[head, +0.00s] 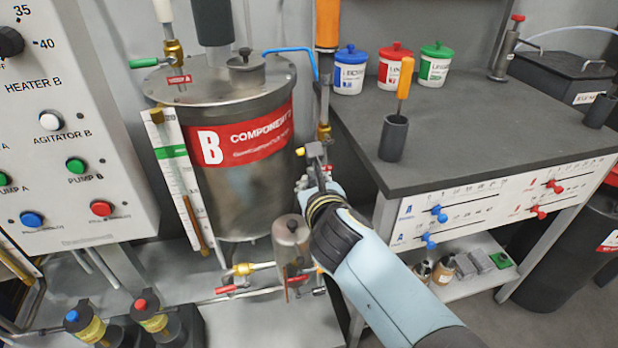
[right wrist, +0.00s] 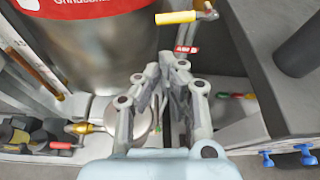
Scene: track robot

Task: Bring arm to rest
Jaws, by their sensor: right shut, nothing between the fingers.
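My right arm reaches in from the bottom right of the head view. Its gripper (head: 316,160) is in front of the right side of the steel tank marked B (head: 238,190), left of the dark-topped bench (head: 470,120). In the right wrist view the right gripper (right wrist: 167,75) has its fingers together with nothing between them. It looks down past the tank's lower side. Whether it touches the tank or the pipe behind it cannot be told. My left gripper is in neither view.
A control panel (head: 62,120) stands at the left. A dark holder with an orange-handled tool (head: 404,78) stands on the bench. Three lidded tubs line its back.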

